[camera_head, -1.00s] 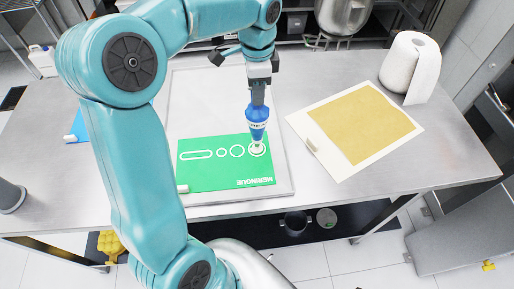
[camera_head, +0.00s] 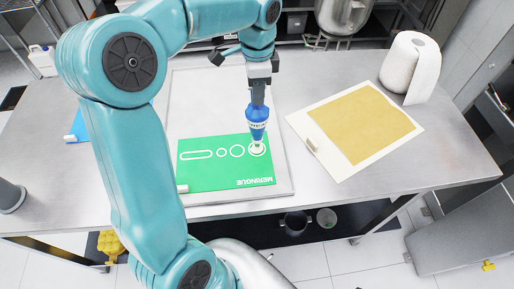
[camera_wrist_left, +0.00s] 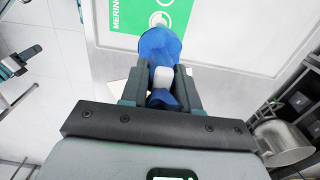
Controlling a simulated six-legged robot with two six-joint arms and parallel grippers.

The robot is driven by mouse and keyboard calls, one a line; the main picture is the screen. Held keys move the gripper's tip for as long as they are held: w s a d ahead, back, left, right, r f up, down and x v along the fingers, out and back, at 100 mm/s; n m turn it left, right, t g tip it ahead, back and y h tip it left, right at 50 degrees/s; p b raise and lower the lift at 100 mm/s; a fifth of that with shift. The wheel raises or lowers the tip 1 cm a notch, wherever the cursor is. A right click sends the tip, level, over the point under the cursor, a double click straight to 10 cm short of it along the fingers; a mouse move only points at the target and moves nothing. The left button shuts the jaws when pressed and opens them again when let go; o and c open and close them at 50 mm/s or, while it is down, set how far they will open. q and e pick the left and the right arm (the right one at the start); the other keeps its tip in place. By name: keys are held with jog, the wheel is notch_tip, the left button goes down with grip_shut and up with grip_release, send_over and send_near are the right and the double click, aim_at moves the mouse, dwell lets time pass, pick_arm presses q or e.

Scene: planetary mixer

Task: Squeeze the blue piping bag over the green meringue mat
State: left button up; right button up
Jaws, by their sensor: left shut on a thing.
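The green meringue mat (camera_head: 215,173) lies flat on a pale tray on the table, with white printed outlines and lettering. The blue piping bag (camera_head: 257,118) hangs nozzle down over the mat's right-hand circle, with a whitish blob at its tip; whether the tip touches it, I cannot tell. My left gripper (camera_head: 258,96) is shut on the upper part of the bag. In the left wrist view the bag (camera_wrist_left: 160,45) bulges beyond the fingers (camera_wrist_left: 161,85), and part of the mat (camera_wrist_left: 190,15) shows past it.
The pale tray (camera_head: 200,95) bears the mat. A white sheet with a tan rectangle (camera_head: 360,120) lies to the right. A paper towel roll (camera_head: 409,68) stands at the back right. A grey cylinder (camera_head: 10,196) is at the left edge. The right front of the table is clear.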

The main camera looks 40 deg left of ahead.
pick_arm(q)
jog(key=shift+r+p, duration=1)
jog(key=shift+r, duration=1.25)
jog(key=shift+s, duration=0.1)
